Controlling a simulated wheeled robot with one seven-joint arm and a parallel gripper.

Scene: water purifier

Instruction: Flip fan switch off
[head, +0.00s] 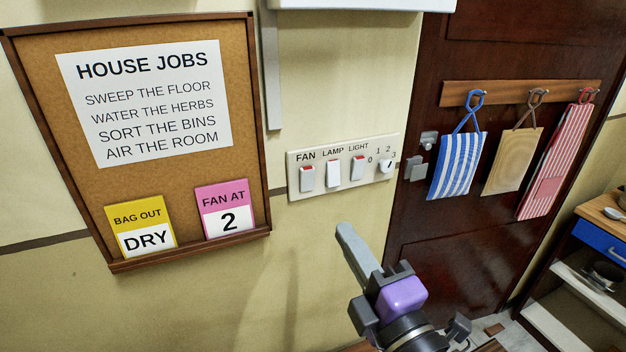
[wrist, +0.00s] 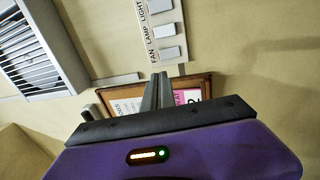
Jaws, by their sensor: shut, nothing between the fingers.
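The switch panel (head: 340,166) is a cream plate on the wall, with switches labelled FAN, LAMP and LIGHT and a numbered dial (head: 387,166) at its right end. The fan switch (head: 307,179) is the leftmost rocker and shows red at its top. The lamp switch (head: 333,173) shows no red; the light switch (head: 358,167) shows red at its top. In the wrist view the fan switch (wrist: 171,53) is the lowest of the row, just above my fingertips. My gripper (head: 345,232) is shut and empty, below the panel and apart from it in the head view.
A cork board (head: 250,120) with a job list and two cards hangs left of the panel. Right of it is a dark door (head: 450,225) with hanging bags. A slatted vent (wrist: 38,50) shows in the wrist view. The wall below the panel is bare.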

